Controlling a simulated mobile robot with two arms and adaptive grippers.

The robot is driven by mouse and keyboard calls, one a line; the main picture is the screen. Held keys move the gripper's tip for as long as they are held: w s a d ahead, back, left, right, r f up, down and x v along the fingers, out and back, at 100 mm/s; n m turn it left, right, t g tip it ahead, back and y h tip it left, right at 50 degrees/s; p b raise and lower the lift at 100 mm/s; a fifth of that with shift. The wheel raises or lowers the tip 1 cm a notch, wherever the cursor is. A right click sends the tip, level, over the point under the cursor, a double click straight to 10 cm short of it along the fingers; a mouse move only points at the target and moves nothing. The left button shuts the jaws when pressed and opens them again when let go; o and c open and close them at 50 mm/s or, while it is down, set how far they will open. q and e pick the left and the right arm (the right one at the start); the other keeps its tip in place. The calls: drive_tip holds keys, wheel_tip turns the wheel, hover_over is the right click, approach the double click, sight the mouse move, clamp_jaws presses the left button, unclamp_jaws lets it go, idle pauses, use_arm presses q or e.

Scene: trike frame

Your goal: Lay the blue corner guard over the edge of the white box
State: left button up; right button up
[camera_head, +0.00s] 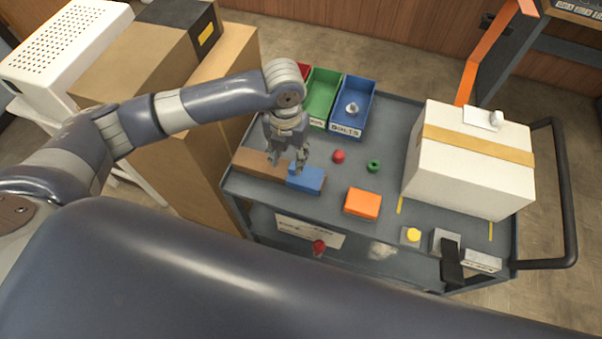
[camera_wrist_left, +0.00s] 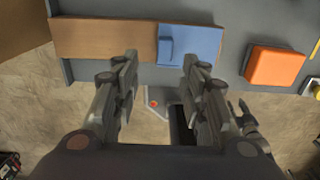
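The blue corner guard (camera_head: 307,179) sits at the right end of a brown strip near the cart's front left edge. It also shows in the left wrist view (camera_wrist_left: 195,45), with a raised part on its left side. My left gripper (camera_head: 287,163) is just above and left of the guard, pointing down. In the wrist view its two fingers (camera_wrist_left: 160,62) are apart with nothing between them, and the guard is beyond the right fingertip. The white box (camera_head: 418,165), with a tan tape band, stands at the cart's right side. My right gripper is not in view.
On the grey cart are an orange block (camera_head: 363,203), a red knob (camera_head: 339,157), a green ring (camera_head: 374,166) and a yellow button (camera_head: 413,235). Green (camera_head: 321,92) and blue (camera_head: 350,108) bins stand at the back. Cardboard boxes (camera_head: 150,75) stand left of the cart.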

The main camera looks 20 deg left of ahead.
sight(292, 168)
use_arm(q)
drive_tip(key=shift+d+f+p, duration=0.1)
drive_tip(key=shift+f+p, duration=0.2)
drive_tip(key=shift+f, duration=0.3)
drive_tip(key=f, duration=0.1)
drive_tip(key=f+p, duration=0.1)
drive_tip(key=f, duration=0.1)
drive_tip(key=shift+w+d+f, duration=0.2)
drive_tip(key=shift+f, duration=0.45)
clamp_jaws()
